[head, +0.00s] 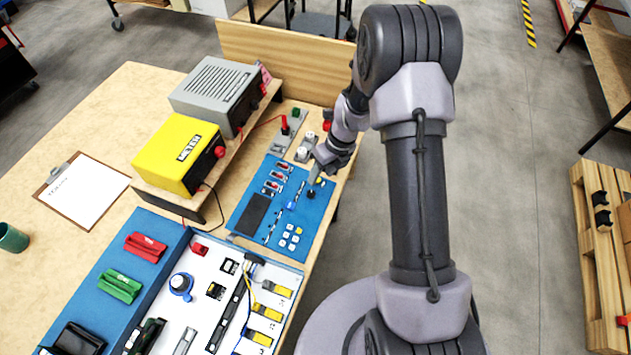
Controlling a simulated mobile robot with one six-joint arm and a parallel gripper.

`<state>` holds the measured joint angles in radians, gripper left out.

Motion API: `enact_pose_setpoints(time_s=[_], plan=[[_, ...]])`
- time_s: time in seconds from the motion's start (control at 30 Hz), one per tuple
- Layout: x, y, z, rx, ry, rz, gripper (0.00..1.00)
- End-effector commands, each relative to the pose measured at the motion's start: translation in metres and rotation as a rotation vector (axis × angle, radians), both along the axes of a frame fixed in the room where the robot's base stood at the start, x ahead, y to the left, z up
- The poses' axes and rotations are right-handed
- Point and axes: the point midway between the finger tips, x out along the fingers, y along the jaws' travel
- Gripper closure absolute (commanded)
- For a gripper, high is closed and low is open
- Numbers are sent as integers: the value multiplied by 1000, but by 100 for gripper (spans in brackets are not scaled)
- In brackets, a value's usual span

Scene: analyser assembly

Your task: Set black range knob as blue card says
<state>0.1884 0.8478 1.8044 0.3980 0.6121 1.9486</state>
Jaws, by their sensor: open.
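A blue control panel (238,221) lies on the bench, left of my arm. A small black knob (311,194) sits near its right edge; its pointer setting is too small to read. My gripper (316,177) is open and points down just above and behind this knob, apparently empty. Whether the fingers touch the knob cannot be told. I cannot make out a card that is clearly blue.
A yellow meter box (170,150) and a grey box (208,88) stand on a wooden shelf left of the panel. A white-floored tray (207,318) with parts is in front. A clipboard (85,195) lies at the left. A wooden board (280,62) stands behind.

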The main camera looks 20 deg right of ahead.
Motion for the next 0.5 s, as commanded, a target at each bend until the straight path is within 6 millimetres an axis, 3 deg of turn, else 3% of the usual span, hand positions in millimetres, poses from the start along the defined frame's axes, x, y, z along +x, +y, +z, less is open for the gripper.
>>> enact_pose_setpoints(time_s=[0.03,0.2,0.33,0.5], plan=[[0,-5,21,-1,-3,-2,53],[-4,-15,59,-1,-2,-1,53],[-6,-19,72,-1,-1,0,53],[-6,-20,74,1,1,0,53]])
